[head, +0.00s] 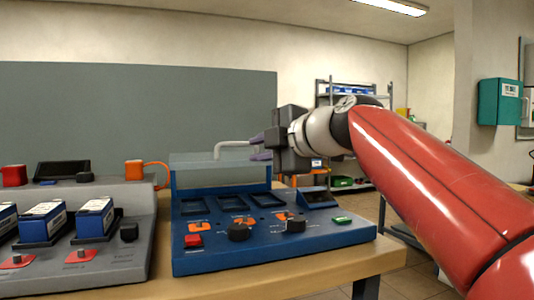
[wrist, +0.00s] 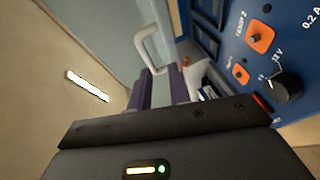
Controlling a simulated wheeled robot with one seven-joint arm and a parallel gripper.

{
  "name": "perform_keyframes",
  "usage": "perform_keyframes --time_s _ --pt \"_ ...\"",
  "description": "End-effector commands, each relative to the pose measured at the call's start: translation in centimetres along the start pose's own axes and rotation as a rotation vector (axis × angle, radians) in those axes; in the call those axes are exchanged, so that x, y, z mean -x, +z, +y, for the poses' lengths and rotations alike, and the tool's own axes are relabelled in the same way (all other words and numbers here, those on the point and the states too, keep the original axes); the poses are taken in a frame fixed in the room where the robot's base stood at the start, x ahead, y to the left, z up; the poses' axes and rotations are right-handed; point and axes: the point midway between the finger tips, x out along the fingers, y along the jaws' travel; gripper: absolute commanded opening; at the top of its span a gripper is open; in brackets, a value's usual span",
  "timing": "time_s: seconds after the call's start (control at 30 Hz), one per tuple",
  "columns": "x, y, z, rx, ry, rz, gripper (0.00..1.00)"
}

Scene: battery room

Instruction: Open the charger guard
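The charger (head: 270,259) is a blue unit on the bench, with dark slots, knobs and orange sockets on its face. Its clear guard (head: 195,174) stands raised along the rear edge, and the slots in front of it are uncovered. A pale bent handle (head: 232,144) is at the guard's top; it also shows in the wrist view (wrist: 143,46). My gripper (head: 259,147) is at the handle's right end. Its purple fingers (wrist: 162,84) are apart, with the handle just beyond or between their tips; I cannot tell whether they touch it.
A grey unit (head: 135,258) with several blue-and-white battery packs (head: 94,218) stands left of the charger. An orange box (head: 134,171) with a cable is behind. A shelf rack (head: 323,140) and a teal wall box (head: 498,101) are farther back. The wooden bench ends right of the charger.

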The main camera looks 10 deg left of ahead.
Motion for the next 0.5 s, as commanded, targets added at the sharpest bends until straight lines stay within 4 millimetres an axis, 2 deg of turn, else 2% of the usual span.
perform_keyframes --time_s 0.1,0.23,0.5 --pt "-0.3 -0.2 1.3 0.070 0.043 0.034 0.19" --pt "-1.2 -0.4 1.9 0.087 0.051 0.042 0.19" --pt "-5.5 -0.6 2.1 0.083 0.047 0.040 0.19"
